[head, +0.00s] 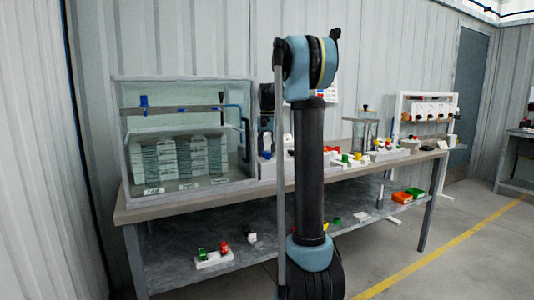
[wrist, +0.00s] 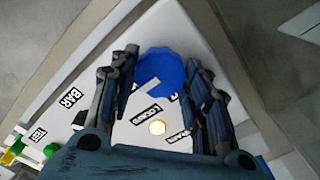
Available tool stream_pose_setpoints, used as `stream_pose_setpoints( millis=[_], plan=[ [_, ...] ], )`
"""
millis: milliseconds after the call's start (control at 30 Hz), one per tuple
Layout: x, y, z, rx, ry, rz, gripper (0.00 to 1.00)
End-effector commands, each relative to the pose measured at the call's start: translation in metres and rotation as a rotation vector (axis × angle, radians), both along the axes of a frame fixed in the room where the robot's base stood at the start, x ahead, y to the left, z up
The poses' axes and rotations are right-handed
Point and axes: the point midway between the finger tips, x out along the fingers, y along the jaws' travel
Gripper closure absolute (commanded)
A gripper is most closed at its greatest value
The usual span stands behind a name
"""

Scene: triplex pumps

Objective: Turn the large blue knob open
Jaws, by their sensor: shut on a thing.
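The large blue knob (wrist: 160,68) is a round blue disc on a white panel (wrist: 180,30) in the wrist view. A pale strip lies across its lower part, and its edges are partly hidden by my fingers. My gripper (wrist: 160,80) has one dark jointed finger on each side of the knob and is shut on it. A label on the panel below the knob seems to read LOCKED. In the head view my arm blocks the middle, and neither my gripper nor the knob can be made out.
A green button (wrist: 50,150) and yellow parts are at lower left. In the head view a glass tank (head: 185,150) stands on the workbench (head: 150,212), with small coloured parts farther right. Floor is clear at right.

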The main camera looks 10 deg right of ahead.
Motion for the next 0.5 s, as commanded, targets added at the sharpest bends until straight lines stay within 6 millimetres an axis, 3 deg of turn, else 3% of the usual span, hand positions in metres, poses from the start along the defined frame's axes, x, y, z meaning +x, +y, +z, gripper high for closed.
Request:
stream_pose_setpoints(
  millis=[333, 367, 400, 433, 500],
  plan=[
    [0.0015, 0.0008, 0.0006, 0.001, -0.003, -0.002, 0.8],
    [0.0016, 0.0009, 0.0006, 0.001, -0.003, -0.001, 0.54],
    [0.0014, 0.0008, 0.0005, 0.001, -0.003, -0.001, 0.45],
    [0.0013, 0.0009, 0.0005, 0.002, -0.003, -0.001, 0.38],
    [0.001, 0.0008, 0.0004, 0.001, -0.002, -0.001, 0.36]
  ],
)
